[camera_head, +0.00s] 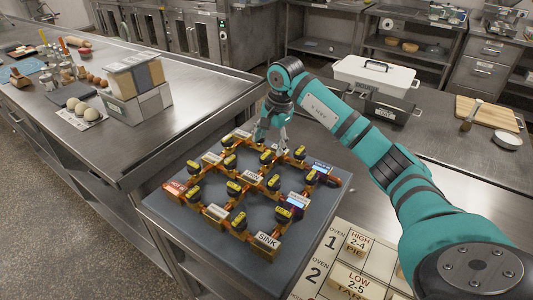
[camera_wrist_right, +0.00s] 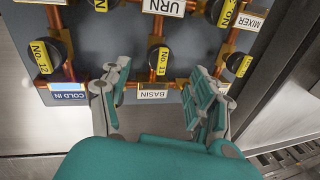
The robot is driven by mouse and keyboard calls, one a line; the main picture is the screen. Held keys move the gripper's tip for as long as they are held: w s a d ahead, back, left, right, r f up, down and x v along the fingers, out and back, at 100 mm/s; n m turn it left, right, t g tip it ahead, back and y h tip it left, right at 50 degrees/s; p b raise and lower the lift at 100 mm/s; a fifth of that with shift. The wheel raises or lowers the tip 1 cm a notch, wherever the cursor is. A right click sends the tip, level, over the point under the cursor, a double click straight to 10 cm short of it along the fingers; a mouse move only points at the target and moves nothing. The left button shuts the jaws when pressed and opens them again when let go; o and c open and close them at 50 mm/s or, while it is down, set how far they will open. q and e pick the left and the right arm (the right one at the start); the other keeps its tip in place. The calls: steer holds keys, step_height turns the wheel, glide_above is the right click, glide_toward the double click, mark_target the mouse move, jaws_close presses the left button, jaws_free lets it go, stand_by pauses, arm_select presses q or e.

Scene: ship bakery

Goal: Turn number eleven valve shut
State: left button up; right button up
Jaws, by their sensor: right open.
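The number eleven valve is a black knob with a yellow "No. 11" bar (camera_wrist_right: 158,61), in the middle of the right wrist view. Its bar lies roughly along its copper pipe, above the "BASIN" label (camera_wrist_right: 152,95). My right gripper (camera_wrist_right: 157,98) is open and empty. Its two fingers stand apart on either side of the label, short of the knob. In the head view the right gripper (camera_head: 271,138) is at the far edge of the valve board (camera_head: 165,207), and its fingers partly cover things there. My left gripper is not in view.
A "No. 12" valve (camera_wrist_right: 45,56) stands left of number eleven, and another yellow-barred valve (camera_wrist_right: 239,65) stands close to the right finger. A white-lidded box (camera_head: 375,75) is on the counter behind my right arm. Cartons (camera_head: 137,88) stand on the left counter.

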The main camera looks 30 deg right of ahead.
mark_target(267, 154)
steer(key=p+x, duration=0.1)
steer(key=x, duration=0.5)
steer(key=shift+f, duration=0.15)
steer(key=c, duration=1.2)
